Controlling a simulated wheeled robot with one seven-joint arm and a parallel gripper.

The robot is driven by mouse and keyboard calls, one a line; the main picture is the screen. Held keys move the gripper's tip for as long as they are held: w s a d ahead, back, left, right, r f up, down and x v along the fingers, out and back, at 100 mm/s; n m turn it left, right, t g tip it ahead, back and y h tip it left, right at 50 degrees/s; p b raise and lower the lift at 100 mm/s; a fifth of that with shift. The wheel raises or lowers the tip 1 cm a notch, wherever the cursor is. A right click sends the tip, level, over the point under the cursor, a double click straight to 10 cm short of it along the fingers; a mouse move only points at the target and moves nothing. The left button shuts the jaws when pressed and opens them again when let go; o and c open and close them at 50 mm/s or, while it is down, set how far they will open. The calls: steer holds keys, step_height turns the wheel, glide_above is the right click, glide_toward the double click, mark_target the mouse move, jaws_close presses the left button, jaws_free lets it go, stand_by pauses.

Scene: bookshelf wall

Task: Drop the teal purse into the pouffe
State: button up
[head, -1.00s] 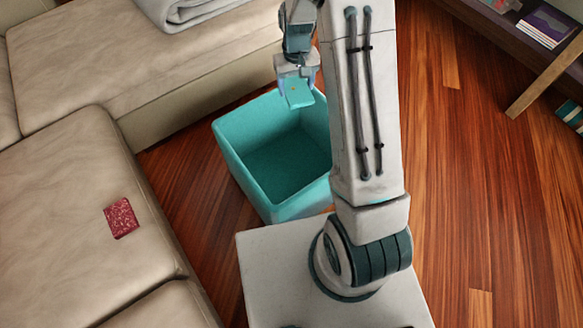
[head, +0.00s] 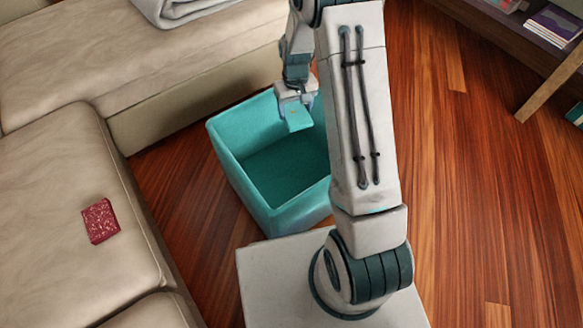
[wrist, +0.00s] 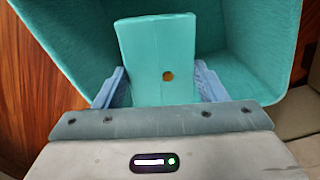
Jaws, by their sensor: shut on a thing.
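The teal purse (wrist: 150,45), flat with a small gold-coloured dot, is held between the two blue fingers of my gripper (wrist: 160,88) in the wrist view. In the head view the purse (head: 298,117) hangs from my gripper (head: 297,98). The pouffe (head: 232,170) is a teal, open-topped, box-like container on the floor. The purse and gripper are over its opening, toward the far side. The inside that shows looks empty. My arm hides the pouffe's right part. In the wrist view the pouffe's walls (wrist: 75,50) surround the purse on both sides.
A beige sofa (head: 60,190) lies left of and behind the pouffe, with a dark red glittery item (head: 101,221) on its seat and a folded grey blanket (head: 185,8) at the back. A dark shelf (head: 530,40) stands at the far right. Wooden floor (head: 450,190) at the right is clear.

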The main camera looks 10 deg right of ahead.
steer(key=shift+f+b, duration=0.65)
steer(key=shift+f, duration=0.75)
steer(key=o, duration=1.1)
steer(key=shift+r, duration=0.15)
step_height(320, 180, up, 14)
steer(key=p, duration=0.5)
steer(key=shift+f, duration=0.2)
